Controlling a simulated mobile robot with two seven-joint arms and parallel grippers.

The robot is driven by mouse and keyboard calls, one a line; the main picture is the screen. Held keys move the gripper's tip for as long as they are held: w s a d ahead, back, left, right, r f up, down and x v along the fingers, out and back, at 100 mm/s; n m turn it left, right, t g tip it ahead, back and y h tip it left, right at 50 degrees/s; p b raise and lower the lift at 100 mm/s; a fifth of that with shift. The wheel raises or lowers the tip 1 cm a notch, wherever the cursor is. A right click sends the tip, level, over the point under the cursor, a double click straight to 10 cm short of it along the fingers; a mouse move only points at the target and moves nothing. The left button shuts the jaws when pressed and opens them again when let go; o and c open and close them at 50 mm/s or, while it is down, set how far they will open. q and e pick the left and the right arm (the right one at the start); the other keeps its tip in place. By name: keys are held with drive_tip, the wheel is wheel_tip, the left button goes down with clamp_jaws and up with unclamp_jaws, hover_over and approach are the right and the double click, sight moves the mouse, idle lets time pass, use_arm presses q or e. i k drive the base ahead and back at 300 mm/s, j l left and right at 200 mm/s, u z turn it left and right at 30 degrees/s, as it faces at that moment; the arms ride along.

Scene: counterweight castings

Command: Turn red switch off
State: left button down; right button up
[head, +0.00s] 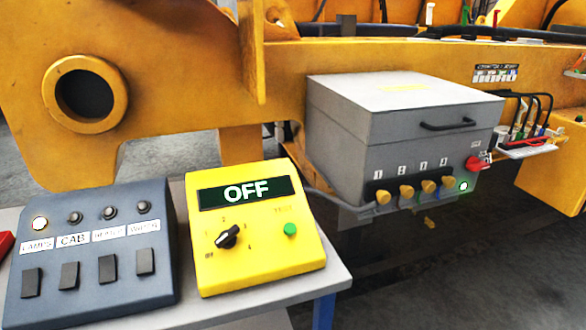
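A red switch (475,163) sits on the front of the grey box (340,145), near its right edge. It looks like a small red knob with a pale label beside it; its setting is too small to read. A round green-rimmed white light (463,186) is just below it and looks lit. Neither of my grippers is in the head view, and nothing is touching the switch.
Several yellow knobs (404,194) line the box's lower front. A yellow control unit (262,262) reading OFF and a dark switch panel (95,295) stand on a light table (335,279) at lower left. Yellow machine frame (190,90) rises behind. Cables (530,100) hang right of the box.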

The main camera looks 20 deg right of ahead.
sight(474, 164)
drive_tip(key=z, duration=1.75)
drive_tip(key=i+l, duration=0.15)
drive_tip(key=l, duration=0.2)
drive_tip(key=i+l, duration=0.15)
drive_tip(key=l, duration=0.15)
drive_tip(key=i+l, duration=0.2)
drive_tip(key=l, duration=0.15)
drive_tip(key=i+l, duration=0.15)
drive_tip(key=l, duration=0.15)
drive_tip(key=i+l, duration=0.15)
drive_tip(key=l, duration=0.2)
